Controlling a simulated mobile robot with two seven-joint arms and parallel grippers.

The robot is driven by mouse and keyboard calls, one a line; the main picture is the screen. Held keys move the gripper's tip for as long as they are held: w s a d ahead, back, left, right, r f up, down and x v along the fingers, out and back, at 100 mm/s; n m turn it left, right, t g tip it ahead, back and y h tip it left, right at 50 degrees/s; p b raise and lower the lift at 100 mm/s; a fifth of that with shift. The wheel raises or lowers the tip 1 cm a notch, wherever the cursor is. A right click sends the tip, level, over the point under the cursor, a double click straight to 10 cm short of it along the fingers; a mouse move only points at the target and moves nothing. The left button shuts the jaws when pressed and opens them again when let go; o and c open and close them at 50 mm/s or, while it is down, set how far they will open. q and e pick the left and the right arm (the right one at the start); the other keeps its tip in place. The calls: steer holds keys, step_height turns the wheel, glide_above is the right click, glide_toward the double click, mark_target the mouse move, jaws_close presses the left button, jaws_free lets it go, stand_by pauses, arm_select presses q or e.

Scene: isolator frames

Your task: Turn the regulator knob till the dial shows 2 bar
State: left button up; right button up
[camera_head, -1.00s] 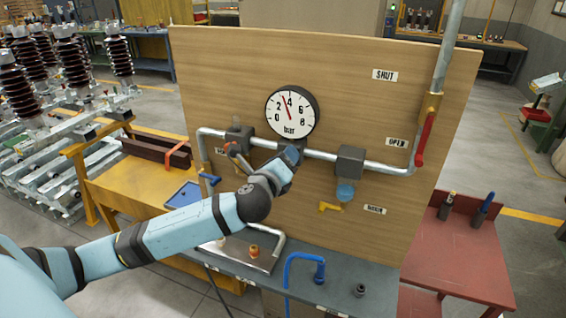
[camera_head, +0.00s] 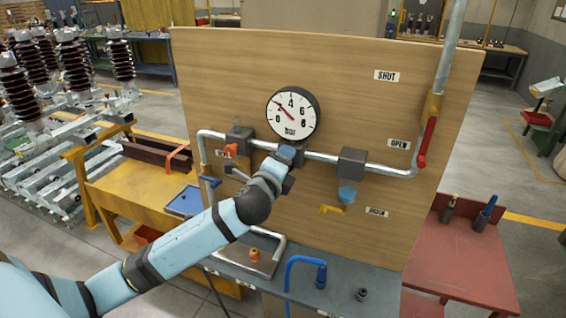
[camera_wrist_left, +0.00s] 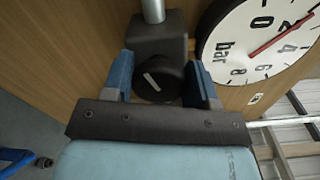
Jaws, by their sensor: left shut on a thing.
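The round white dial (camera_head: 300,118) is on the wooden panel, and it also shows in the left wrist view (camera_wrist_left: 243,28). Its red needle points up and left, at about the 2 mark. The black regulator knob (camera_wrist_left: 158,84) with a pale pointer line sits under a dark block on the pipe, beside the dial. My left gripper (camera_wrist_left: 162,76) is shut on the knob, one blue finger at each side. In the head view the gripper (camera_head: 288,156) is below the dial and hides the knob. My right gripper is not in view.
A metal pipe (camera_head: 328,157) runs across the panel, with a dark block (camera_head: 352,163) to the right and a red lever (camera_head: 427,142) at the far right. A blue hose (camera_head: 291,272) stands on the grey bench (camera_head: 340,290) below.

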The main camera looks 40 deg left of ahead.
arm_select(q)
steer(key=o, duration=0.9)
steer(key=b+v, duration=0.3)
steer(key=v, duration=1)
steer(key=shift+s, duration=0.35)
steer(key=shift+d, duration=0.15)
